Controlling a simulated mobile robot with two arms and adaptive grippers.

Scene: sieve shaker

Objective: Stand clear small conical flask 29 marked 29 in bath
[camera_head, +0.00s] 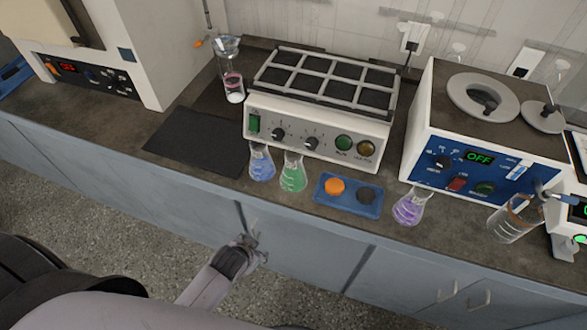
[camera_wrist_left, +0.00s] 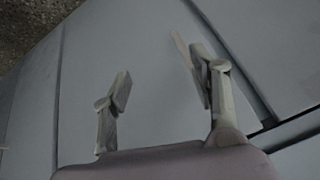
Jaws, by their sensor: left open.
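Three small clear conical flasks stand at the front of the bench: one with blue liquid (camera_head: 262,164), one with green (camera_head: 293,173) and one with purple (camera_head: 410,207). I cannot read any number on them. A white and blue box with an OFF display and a ringed round top (camera_head: 484,98) stands at right; it may be the bath, but I cannot confirm this. My left gripper (camera_head: 255,250) is open and empty, below the bench edge in front of the cabinet doors; its spread fingers show in the left wrist view (camera_wrist_left: 160,70). My right gripper is out of view.
A white unit with a slotted rack (camera_head: 318,120) stands behind the flasks. A blue tray (camera_head: 350,205) holds an orange and a dark disc. A glass vessel (camera_head: 231,75) is at back left. A dark mat (camera_head: 193,143) lies bare.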

